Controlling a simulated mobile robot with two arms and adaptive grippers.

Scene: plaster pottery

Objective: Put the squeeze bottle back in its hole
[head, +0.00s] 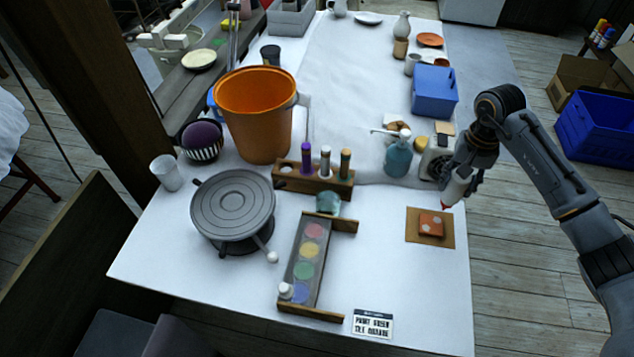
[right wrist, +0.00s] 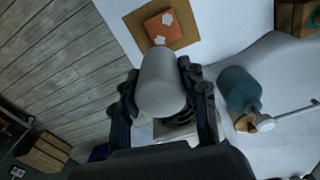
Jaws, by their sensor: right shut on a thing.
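My right gripper (head: 470,178) is shut on a white squeeze bottle (head: 455,190) with a red tip. The bottle is tilted tip down, above the far right corner of a brown board (head: 413,233) bearing an orange tile (head: 431,225) with pale spots. In the right wrist view the bottle (right wrist: 162,85) sits between the two fingers (right wrist: 160,95), its tip towards the tile (right wrist: 162,25). A wooden rack (head: 313,182) at the table's middle holds purple (head: 306,158), white (head: 325,160) and dark-bodied (head: 345,162) bottles. An empty hole shows at its left end. My left gripper is not in view.
A teal pump bottle (head: 398,158) stands between the rack and my right gripper. A grey turntable (head: 232,205), an orange bucket (head: 258,112) and a paint palette (head: 306,262) surround the rack. A blue box (head: 434,92) is behind. The table's front right is clear.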

